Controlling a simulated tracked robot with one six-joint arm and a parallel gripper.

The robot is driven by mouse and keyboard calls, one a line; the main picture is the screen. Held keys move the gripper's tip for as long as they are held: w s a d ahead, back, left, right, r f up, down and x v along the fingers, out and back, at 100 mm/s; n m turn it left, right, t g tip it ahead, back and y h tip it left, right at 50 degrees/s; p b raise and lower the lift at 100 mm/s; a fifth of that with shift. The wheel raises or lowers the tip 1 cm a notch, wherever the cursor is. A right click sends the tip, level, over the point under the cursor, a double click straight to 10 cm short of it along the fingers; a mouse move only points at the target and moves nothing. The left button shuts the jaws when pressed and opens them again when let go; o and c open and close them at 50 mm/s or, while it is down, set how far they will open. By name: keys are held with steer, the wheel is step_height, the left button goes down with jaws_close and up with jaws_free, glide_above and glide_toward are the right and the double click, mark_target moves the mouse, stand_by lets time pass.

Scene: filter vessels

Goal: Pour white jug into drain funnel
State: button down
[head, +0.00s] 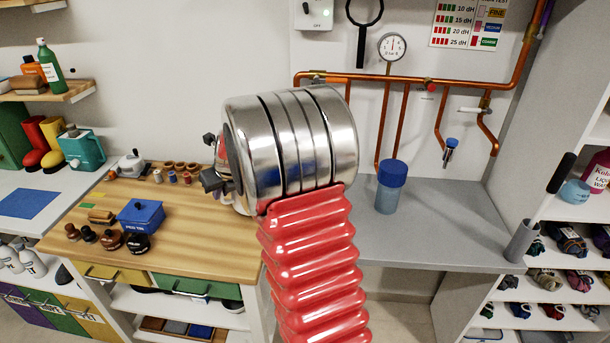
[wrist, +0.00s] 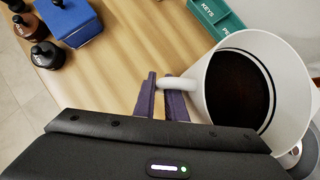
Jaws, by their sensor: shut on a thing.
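The white jug (wrist: 220,50) is at the right of the wrist view, its open mouth toward the camera. Dark liquid (wrist: 240,88) shows inside it. My gripper (wrist: 164,88) is shut on the jug's handle (wrist: 177,84), with one dark finger on either side. I cannot tell whether the jug touches the wooden bench top (wrist: 120,50). In the head view my arm hides the jug and most of the gripper. I cannot make out a drain funnel for certain in either view.
A blue tin (head: 141,215) and several dark jars (head: 137,243) stand on the wooden bench. A green tray (wrist: 222,18) lies near the jug. A blue-capped vessel (head: 391,187) stands on the grey bench (head: 445,225), otherwise mostly clear. A grey cylinder (head: 521,242) is at its right edge.

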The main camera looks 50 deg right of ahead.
steer(key=shift+s+d+r+t+y, duration=0.2)
steer(key=shift+d+r+t+y, duration=0.3)
steer(key=shift+r, duration=0.3)
steer(key=r+t+y, duration=0.1)
steer(key=s+d+r+y, duration=0.1)
steer(key=r, duration=0.1)
steer(key=d+r+m+t, duration=0.1)
steer(key=shift+s+d+r+t+y, duration=0.15)
steer(key=shift+d+t+y, duration=0.15)
steer(key=shift+y, duration=0.1)
step_height(320, 180, up, 6)
steer(key=s+d+n+t+y+b, duration=0.1)
steer(key=s+n+t+y+b, duration=0.1)
steer(key=y, duration=0.1)
steer(key=shift+d, duration=0.4)
steer(key=shift+a+b, duration=0.1)
steer(key=shift+b, duration=0.45)
steer(key=shift+s+r+t+b, duration=0.2)
steer(key=shift+r+t+b, duration=0.1)
steer(key=shift+b, duration=2.15)
